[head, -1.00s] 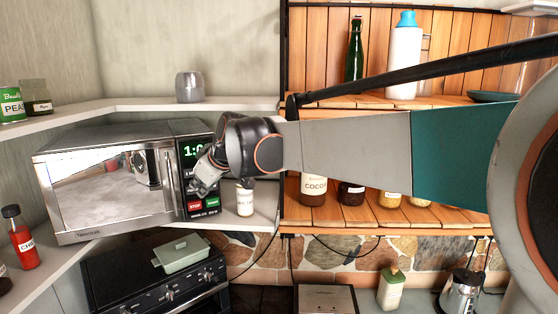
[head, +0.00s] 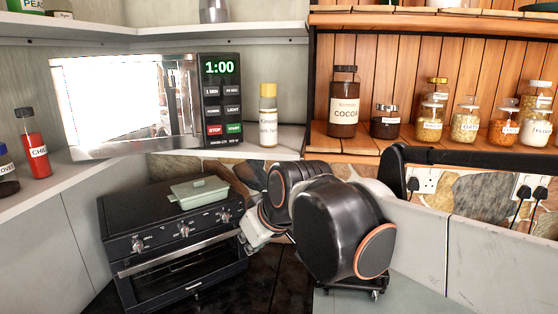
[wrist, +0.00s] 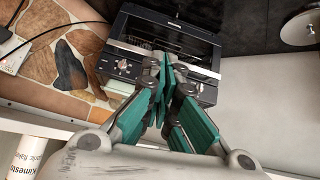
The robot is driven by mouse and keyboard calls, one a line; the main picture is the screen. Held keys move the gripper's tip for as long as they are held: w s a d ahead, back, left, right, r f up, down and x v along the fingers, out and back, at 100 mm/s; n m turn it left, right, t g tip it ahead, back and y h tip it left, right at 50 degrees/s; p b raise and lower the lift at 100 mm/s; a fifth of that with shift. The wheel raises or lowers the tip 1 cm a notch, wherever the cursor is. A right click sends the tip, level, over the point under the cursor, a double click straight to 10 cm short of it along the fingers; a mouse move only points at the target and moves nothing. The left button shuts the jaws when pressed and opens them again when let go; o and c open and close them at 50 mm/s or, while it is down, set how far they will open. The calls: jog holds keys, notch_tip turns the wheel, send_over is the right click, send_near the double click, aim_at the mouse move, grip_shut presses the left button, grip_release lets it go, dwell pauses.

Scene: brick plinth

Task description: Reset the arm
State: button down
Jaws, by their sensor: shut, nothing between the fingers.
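My gripper shows in the wrist view (wrist: 165,75), with its teal fingers shut together and nothing between them. In the head view my dark wrist and forearm hang low in front of the counter, and the gripper end (head: 254,240) is beside the right side of the black toaster oven (head: 180,240). The fingertips are mostly hidden there. The wrist view also shows the toaster oven (wrist: 190,45) beyond the fingers.
A microwave (head: 130,105) showing 1:00 stands on the corner shelf (head: 290,138), beside a yellow-capped bottle (head: 268,130). A green lidded dish (head: 199,193) sits on the oven. Jars, including cocoa (head: 343,110), line the wooden shelf. Grey counter (head: 420,290) at right is partly clear.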

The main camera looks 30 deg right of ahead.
jog(key=s+f+m+b, duration=0.1)
jog(key=s+f+b, duration=0.3)
jog(key=f, duration=0.3)
jog(key=s+f+b, duration=0.4)
jog(key=f, duration=0.4)
jog(key=s+f+m+g+h+b, duration=0.1)
jog(key=s+f+b, duration=0.3)
jog(key=f, duration=0.4)
jog(key=shift+d+m, duration=0.3)
